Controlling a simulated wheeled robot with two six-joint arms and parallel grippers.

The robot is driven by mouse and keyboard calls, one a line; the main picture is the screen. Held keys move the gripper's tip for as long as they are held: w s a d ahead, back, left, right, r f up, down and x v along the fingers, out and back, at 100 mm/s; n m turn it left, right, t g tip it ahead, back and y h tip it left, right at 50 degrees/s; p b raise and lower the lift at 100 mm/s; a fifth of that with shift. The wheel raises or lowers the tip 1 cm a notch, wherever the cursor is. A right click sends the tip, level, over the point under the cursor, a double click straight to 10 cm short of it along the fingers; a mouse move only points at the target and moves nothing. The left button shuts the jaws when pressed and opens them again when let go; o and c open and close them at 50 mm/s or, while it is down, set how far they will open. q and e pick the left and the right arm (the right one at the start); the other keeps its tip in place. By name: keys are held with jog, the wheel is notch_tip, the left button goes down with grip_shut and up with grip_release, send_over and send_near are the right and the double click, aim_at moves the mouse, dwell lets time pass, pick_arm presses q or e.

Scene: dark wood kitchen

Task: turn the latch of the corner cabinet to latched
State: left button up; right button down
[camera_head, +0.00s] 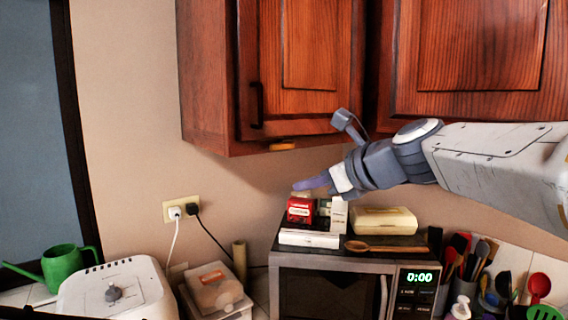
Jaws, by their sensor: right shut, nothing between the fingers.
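The corner cabinet (215,70) is reddish-brown wood and hangs at the top middle. Its door (270,70) looks closed and has a dark vertical handle (257,105). A small orange-yellow piece (282,146), apparently the latch, lies horizontally at the door's bottom edge. I cannot tell from it whether the door is latched. My right arm comes in from the right. My right gripper (308,184) is shut and empty, pointing left, below and slightly right of the latch and apart from it. My left gripper is not in view.
Below my gripper stands a microwave (338,262) with a red item (300,211), a cream box (384,220) and a wooden spoon (386,247) on top. A toaster (117,291) and green watering can (63,268) stand lower left. The wall left of the cabinet is clear.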

aim_at(282, 146)
jog(key=w+a+r+m+p, duration=0.1)
jog(key=w+a+r+p, duration=0.1)
jog(key=w, duration=0.2)
jog(key=w+a+r+m+t+p, duration=0.1)
jog(key=w+a+p, duration=0.1)
jog(key=w, duration=0.3)
jog(key=shift+r+p, duration=0.4)
jog(key=shift+p, duration=0.25)
jog(key=shift+d, duration=0.1)
